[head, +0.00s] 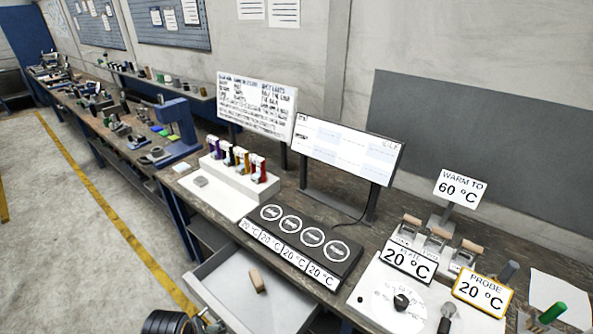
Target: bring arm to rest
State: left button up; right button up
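A blue C-shaped stand (178,132), perhaps the microscope arm, is upright on the long workbench at the centre left; I cannot tell whether any part of it moves.
An open drawer (225,308) holds a tan block (257,280). A black four-circle panel (305,240) reads 20 °C. A white heater (385,290) with a black knob sits right, near signs reading 60 °C and 20 °C. A green cylinder (552,312) lies bottom right. The left floor is clear.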

pick_arm(q)
jog(key=s+r+m, duration=0.3)
jog(key=s+m, duration=0.1)
jog(key=m, duration=0.3)
jog(key=s+a+f+b, duration=0.2)
jog(key=f, duration=1.4)
jog(key=s+a+f+b, duration=0.2)
jog(key=f+b, duration=0.1)
jog(key=f, duration=1.3)
jog(key=s+f+g+b, duration=0.1)
jog(key=s+f+b, duration=0.1)
jog(key=s+f, duration=1.5)
jog(key=shift+a+g, duration=0.25)
jog(key=shift+g, duration=0.15)
pick_arm(e)
notch_tip(320, 180, down, 7)
jog(key=w, duration=0.1)
jog(key=shift+w, duration=0.4)
